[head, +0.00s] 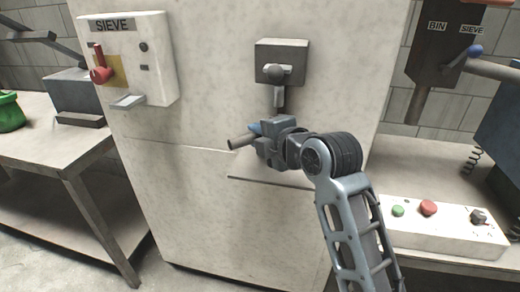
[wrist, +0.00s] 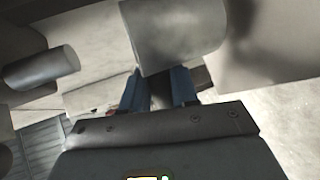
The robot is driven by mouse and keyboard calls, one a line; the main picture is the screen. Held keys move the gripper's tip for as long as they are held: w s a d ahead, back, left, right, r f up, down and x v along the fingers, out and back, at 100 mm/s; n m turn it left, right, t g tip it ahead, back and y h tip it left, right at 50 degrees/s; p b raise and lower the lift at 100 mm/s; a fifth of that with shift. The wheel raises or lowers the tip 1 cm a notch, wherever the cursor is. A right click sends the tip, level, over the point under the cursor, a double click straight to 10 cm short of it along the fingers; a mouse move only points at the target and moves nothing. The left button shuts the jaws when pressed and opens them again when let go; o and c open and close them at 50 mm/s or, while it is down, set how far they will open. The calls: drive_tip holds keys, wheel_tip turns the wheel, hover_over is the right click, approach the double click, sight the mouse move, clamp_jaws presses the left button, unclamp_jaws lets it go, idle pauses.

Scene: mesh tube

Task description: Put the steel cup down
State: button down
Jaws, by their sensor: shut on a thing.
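My gripper (head: 257,129) is in front of the pale cabinet, below a dark tap-like fitting (head: 272,73). In the wrist view its two blue fingers (wrist: 160,88) are closed on a dark narrow part. That part joins the grey steel cup (wrist: 175,38), a rounded metal body just beyond the fingertips. The cup's top is cut off by the frame edge, so I cannot tell its tilt or contents. In the head view I cannot clearly make out the cup behind my gripper. A thin ledge (head: 262,178) juts from the cabinet below my gripper. I cannot tell whether the cup touches anything.
A short grey-brown cylinder (head: 239,142) points left beside my gripper; one also shows in the wrist view (wrist: 42,66). A SIEVE box with a red lever (head: 100,74) is at left. A button panel (head: 440,232) lies at right. A green bag (head: 11,112) is far left.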

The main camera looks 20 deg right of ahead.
drive_tip(key=shift+w+d+f, duration=0.1)
drive_tip(key=shift+w+f, duration=0.05)
drive_tip(key=shift+f, duration=1.75)
drive_tip(key=shift+f, duration=0.15)
drive_tip(key=c, duration=0.9)
unclamp_jaws()
drive_tip(key=shift+o, duration=0.2)
drive_tip(key=shift+r, duration=0.2)
drive_tip(key=v, duration=1.2)
drive_tip(key=shift+f, duration=0.1)
